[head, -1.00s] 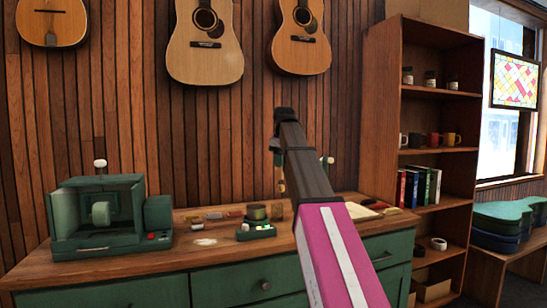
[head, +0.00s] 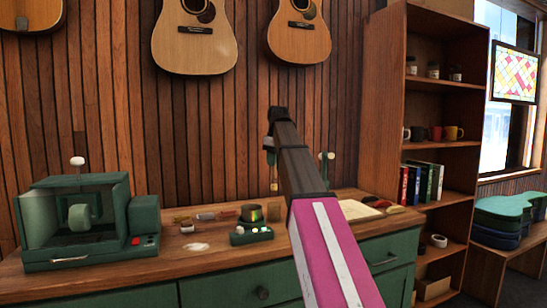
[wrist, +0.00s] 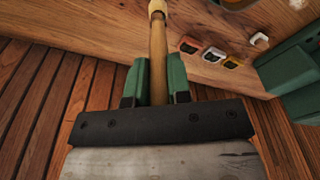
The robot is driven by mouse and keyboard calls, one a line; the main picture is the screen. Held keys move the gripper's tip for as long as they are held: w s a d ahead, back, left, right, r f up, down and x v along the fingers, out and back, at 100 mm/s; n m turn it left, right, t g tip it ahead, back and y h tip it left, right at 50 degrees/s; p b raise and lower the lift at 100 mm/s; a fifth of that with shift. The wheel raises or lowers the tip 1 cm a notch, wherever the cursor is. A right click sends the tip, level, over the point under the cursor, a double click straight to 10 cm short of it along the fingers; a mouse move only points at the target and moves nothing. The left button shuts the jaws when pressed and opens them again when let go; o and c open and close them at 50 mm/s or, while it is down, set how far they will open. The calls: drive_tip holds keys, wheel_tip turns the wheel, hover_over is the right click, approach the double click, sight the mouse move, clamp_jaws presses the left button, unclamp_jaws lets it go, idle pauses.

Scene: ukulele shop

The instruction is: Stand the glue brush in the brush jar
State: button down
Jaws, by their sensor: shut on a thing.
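My gripper (wrist: 158,84) is shut on the wooden handle of the glue brush (wrist: 158,48). In the wrist view the brush points away from the gripper, with a pale end at the top edge. In the head view my arm covers most of the gripper; a thin piece with a pale lower end (head: 274,185) hangs beside it, above the worktop, and looks like the brush. I cannot tell for sure which one is the brush jar.
The wooden worktop (head: 130,257) holds a green machine (head: 85,222) at left, a small green device (head: 251,234) in front of the tin, and several small coloured blocks (wrist: 211,54). A pale sheet (head: 358,209) lies at right. A shelf unit (head: 428,150) stands beyond.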

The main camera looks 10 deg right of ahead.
sight(274, 179)
drive_tip(key=shift+f, duration=4.65)
drive_tip(key=c, duration=1)
unclamp_jaws()
drive_tip(key=r, duration=0.6)
drive_tip(key=d+r, duration=0.1)
drive_tip(key=r, duration=0.2)
drive_tip(key=shift+s+r, duration=0.3)
drive_tip(key=shift+s, duration=0.1)
drive_tip(key=shift+s+r, duration=0.1)
drive_tip(key=shift+r, duration=0.45)
